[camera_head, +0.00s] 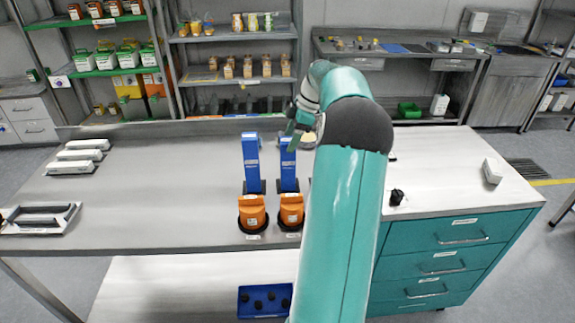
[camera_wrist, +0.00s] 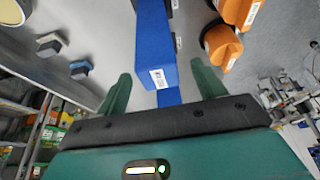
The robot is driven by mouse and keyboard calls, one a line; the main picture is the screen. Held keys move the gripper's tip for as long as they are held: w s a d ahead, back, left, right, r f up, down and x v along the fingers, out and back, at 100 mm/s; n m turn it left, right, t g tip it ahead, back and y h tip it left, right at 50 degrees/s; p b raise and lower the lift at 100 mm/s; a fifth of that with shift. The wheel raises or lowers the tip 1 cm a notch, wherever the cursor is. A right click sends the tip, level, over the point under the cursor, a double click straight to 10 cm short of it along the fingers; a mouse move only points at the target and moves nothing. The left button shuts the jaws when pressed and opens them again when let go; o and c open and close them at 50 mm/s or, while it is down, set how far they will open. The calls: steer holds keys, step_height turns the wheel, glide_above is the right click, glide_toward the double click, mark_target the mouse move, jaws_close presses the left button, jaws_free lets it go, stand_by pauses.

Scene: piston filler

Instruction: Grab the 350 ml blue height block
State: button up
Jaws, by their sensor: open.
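Two tall blue height blocks stand upright side by side on the grey table, a left one (camera_head: 251,160) and a right one (camera_head: 287,168). Their labels are too small to read, so I cannot tell which is 350 ml. My gripper (camera_head: 296,133) is at the top of the right block, partly hidden by my arm. In the wrist view a blue block (camera_wrist: 154,42) with a white label lies in line with the space between the two green fingers of my open gripper (camera_wrist: 163,70). I cannot tell whether the fingers touch it.
Two orange blocks (camera_head: 252,212) (camera_head: 291,210) on black bases stand in front of the blue ones. White-topped bars (camera_head: 78,155) and a tray (camera_head: 38,218) lie at the left. A black knob (camera_head: 396,197) sits at the right. The table's left middle is clear.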

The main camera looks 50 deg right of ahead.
mark_target(288, 165)
steer(key=x, duration=0.4)
steer(key=shift+w, duration=0.15)
steer(key=shift+r, duration=0.1)
jaws_close()
steer(key=shift+r, duration=0.15)
